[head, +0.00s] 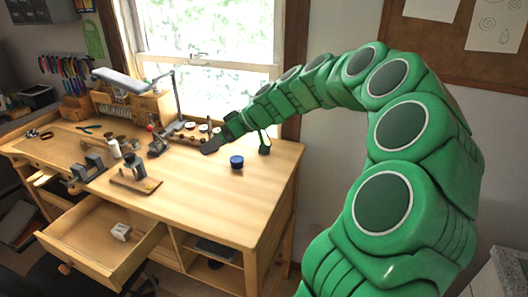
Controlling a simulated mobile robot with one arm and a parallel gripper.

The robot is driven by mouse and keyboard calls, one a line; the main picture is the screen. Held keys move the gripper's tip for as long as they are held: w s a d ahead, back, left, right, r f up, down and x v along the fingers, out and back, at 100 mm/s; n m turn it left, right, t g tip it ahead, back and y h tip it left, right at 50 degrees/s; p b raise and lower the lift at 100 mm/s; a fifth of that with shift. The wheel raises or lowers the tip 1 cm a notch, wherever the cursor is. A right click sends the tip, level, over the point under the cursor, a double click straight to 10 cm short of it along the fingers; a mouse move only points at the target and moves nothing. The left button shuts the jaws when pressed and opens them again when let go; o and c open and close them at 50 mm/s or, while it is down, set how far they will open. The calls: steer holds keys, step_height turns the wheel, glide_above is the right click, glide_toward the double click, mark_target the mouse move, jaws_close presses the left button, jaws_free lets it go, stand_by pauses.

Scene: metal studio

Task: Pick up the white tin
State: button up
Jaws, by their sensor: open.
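My gripper (238,146) is open over the right part of the wooden workbench (215,205), with its two dark fingers spread apart and nothing seen between them. Small pale round tins (203,128) stand in a row near the back of the bench, just left of and behind my gripper. Which of them is the white tin I cannot tell at this size. A white bottle-like container (115,149) stands farther left. A round dark blue tin (236,162) sits on the bench, just below my gripper in the picture.
A desk lamp (125,80) and a wooden rack stand at the back. A small vise (90,168) and a tool on a wooden base (136,181) stand at the left front. An open drawer (85,250) holds a white block (120,231). The bench's right front is clear.

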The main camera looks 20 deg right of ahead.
steer(key=w+d+f+t, duration=0.1)
steer(key=w+d+f, duration=0.2)
steer(key=d, duration=0.5)
steer(key=w+d+f+m+t+h, duration=0.1)
steer(key=w+d+f, duration=0.3)
steer(key=d, duration=0.5)
steer(key=w+d+f+t+h, duration=0.1)
steer(key=w+d+f+t, duration=0.2)
steer(key=d, duration=0.6)
steer(key=shift+w+f, duration=0.3)
steer(key=shift+f, duration=0.2)
steer(key=shift+w+f, duration=0.25)
steer(key=shift+f, duration=0.25)
steer(key=shift+w+f, duration=0.1)
steer(key=shift+f, duration=0.05)
steer(key=shift+x, duration=1.2)
steer(key=shift+d+x, duration=0.25)
steer(key=shift+x, duration=1.65)
steer(key=shift+w+a+f, duration=0.3)
steer(key=shift+w+f, duration=0.15)
steer(key=shift+w, duration=0.05)
steer(key=c, duration=1.2)
steer(key=shift+o, duration=0.2)
steer(key=shift+r, duration=0.1)
